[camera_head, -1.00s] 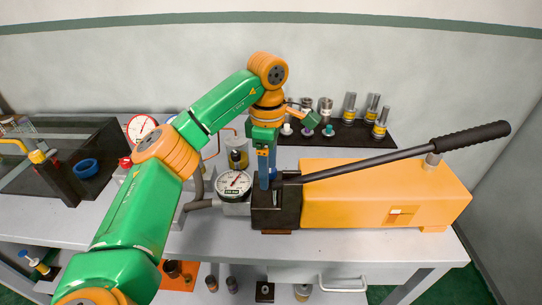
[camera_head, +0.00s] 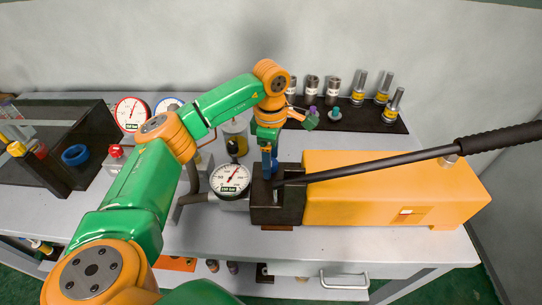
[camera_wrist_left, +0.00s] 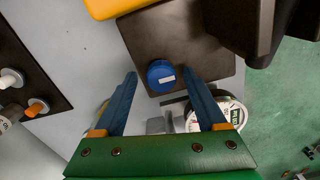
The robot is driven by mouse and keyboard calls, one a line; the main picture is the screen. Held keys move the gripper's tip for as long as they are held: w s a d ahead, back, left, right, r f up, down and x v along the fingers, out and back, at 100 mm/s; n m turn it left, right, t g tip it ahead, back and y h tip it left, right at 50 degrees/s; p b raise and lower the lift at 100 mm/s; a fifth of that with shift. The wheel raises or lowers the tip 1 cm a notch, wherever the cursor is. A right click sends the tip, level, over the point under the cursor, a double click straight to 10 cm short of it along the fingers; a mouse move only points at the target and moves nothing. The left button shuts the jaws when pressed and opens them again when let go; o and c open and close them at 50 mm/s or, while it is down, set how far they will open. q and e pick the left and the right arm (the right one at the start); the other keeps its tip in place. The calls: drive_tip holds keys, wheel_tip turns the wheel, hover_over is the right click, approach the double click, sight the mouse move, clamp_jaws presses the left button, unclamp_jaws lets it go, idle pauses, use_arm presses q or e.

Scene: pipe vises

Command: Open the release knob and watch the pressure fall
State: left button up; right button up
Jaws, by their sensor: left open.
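The release knob (camera_wrist_left: 161,75) is a round blue cap with a small white label, on the dark block (camera_wrist_left: 176,35) in the left wrist view. My left gripper (camera_wrist_left: 162,82) has two blue fingers, open, one on either side of the knob in that picture; I cannot tell whether they touch it. In the head view the left gripper (camera_head: 267,172) points down at the pump's black block (camera_head: 277,208), and its fingers largely hide the knob. The white pressure gauge (camera_head: 230,179) stands just left of the block, its needle pointing up and right.
The yellow pump body (camera_head: 390,195) fills the bench's right side, its long black handle (camera_head: 370,165) slanting up right. Metal fittings stand on a black mat (camera_head: 385,122) behind. Two gauges, red-rimmed (camera_head: 132,114) and blue-rimmed (camera_head: 169,106), and a dark tray with a blue ring (camera_head: 75,155) are at left.

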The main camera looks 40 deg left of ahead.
use_arm(q)
drive_tip(key=shift+r, duration=0.1)
clamp_jaws()
drive_tip(key=n, duration=0.4)
drive_tip(key=shift+p, duration=0.3)
drive_tip(key=n, duration=0.4)
drive_tip(key=shift+n, duration=0.3)
drive_tip(key=n+p, duration=0.1)
drive_tip(key=n, duration=0.3)
drive_tip(key=shift+r, duration=0.1)
drive_tip(key=shift+n, duration=1.7)
